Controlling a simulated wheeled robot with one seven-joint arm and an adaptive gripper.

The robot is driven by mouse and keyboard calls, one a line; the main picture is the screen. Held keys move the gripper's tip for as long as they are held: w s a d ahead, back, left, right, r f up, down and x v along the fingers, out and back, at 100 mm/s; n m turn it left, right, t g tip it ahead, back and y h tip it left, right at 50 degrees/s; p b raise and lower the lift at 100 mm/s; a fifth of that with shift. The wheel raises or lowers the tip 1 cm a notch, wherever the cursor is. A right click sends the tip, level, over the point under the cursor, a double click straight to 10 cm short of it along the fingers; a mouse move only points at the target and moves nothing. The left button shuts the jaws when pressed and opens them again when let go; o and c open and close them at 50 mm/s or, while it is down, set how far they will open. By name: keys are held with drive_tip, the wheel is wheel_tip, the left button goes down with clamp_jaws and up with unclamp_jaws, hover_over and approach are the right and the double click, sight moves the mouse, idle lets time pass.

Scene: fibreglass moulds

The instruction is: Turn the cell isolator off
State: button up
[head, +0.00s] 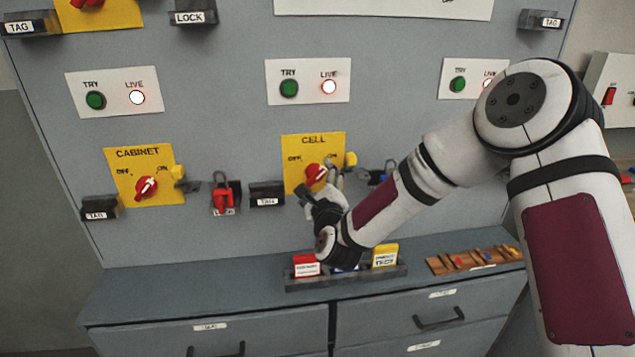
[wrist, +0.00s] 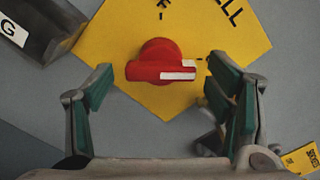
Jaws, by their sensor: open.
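The cell isolator is a yellow plate (head: 300,150) marked CELL, with a red rotary knob (head: 316,173) whose pointer is turned up and right, towards ON. In the wrist view the red knob (wrist: 160,65) lies sideways, its white mark at the right end. My gripper (head: 318,196) is at the lower part of this plate. In the wrist view my gripper (wrist: 160,80) is open, one green-padded finger on each side of the knob, with a gap to both. I cannot tell how far the fingertips are from the plate. The ON lettering is hidden in the wrist view.
Above the isolator are a green TRY button (head: 289,88) and a lit LIVE lamp (head: 329,87). The cabinet isolator (head: 147,187), a red padlock (head: 223,195) and a TAG holder (head: 266,194) are to the left. A tray (head: 310,281) of tags stands on the ledge below.

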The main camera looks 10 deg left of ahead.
drive_tip(key=c, duration=1.2)
drive_tip(key=shift+o, duration=0.2)
drive_tip(key=shift+n, duration=0.3)
drive_tip(key=n+b, duration=0.1)
drive_tip(key=n, duration=0.2)
drive_tip(key=shift+n, duration=0.3)
drive_tip(key=n+b, duration=0.2)
drive_tip(key=n, duration=0.2)
drive_tip(key=n+b, duration=0.2)
drive_tip(key=n, duration=0.3)
drive_tip(key=shift+b, duration=0.3)
drive_tip(key=n+b, duration=0.2)
drive_tip(key=n, duration=0.2)
drive_tip(key=shift+n+b, duration=0.3)
drive_tip(key=shift+b, duration=0.1)
